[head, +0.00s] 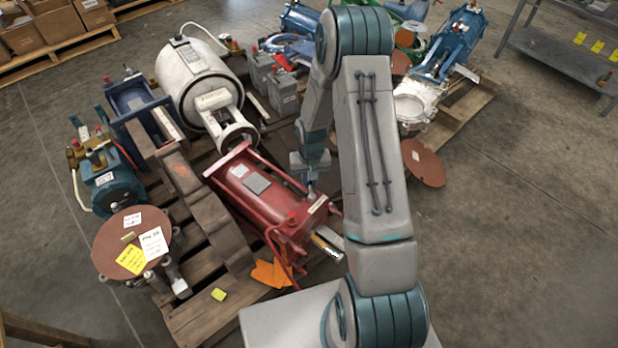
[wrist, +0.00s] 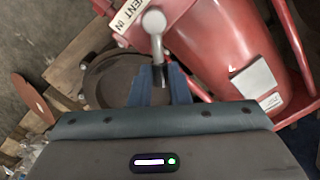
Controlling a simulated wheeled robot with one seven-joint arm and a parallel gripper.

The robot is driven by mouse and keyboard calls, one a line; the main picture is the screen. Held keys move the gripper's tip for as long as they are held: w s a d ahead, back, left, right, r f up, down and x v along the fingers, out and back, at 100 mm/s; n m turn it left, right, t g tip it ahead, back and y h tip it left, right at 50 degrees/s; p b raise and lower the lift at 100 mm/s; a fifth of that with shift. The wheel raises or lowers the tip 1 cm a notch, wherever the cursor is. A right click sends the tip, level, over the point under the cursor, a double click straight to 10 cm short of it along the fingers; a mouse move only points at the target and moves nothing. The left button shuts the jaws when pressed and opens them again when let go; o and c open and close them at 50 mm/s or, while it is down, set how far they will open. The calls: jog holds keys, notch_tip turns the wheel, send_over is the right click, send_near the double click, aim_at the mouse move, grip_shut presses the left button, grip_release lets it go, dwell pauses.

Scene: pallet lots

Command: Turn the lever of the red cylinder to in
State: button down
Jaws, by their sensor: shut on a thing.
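The red cylinder (head: 240,184) lies on a pallet in the middle of the head view. Its red body also fills the upper right of the wrist view (wrist: 225,45). A white label reading "VENT" and "IN" (wrist: 126,18) is on its end. Beside the label is the lever (wrist: 154,21), a pale metal stem with a round end. My gripper (wrist: 160,82) is shut on the lever's lower stem. In the head view my gripper (head: 311,190) is at the cylinder's right side, and the lever is too small to make out there.
A white cylinder (head: 190,80) lies behind the red one on the pallet. Blue valves (head: 450,45) and a brown disc (head: 424,163) are to the right of my arm. A brown round flange (head: 115,245) with tags is at the left.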

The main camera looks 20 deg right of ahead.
jog(key=c, duration=1.4)
grip_release()
jog(key=shift+o, duration=0.2)
jog(key=shift+r, duration=0.15)
notch_tip(320, 180, up, 14)
jog(key=p, duration=0.4)
jog(key=shift+d+f, duration=0.2)
jog(key=shift+d, duration=0.05)
jog(key=s+a+r+t+p, duration=0.1)
jog(key=s+r+p, duration=0.6)
jog(key=r, duration=0.8)
jog(key=s+a+r+n+t+p, duration=0.1)
jog(key=s+r+p, duration=0.7)
jog(key=r, duration=0.8)
jog(key=s+a+r+p, duration=0.2)
jog(key=s+r+p, duration=0.5)
jog(key=r, duration=0.9)
jog(key=shift+s+a+t+p, duration=0.2)
jog(key=shift+t+p, duration=0.2)
jog(key=shift+p, duration=0.65)
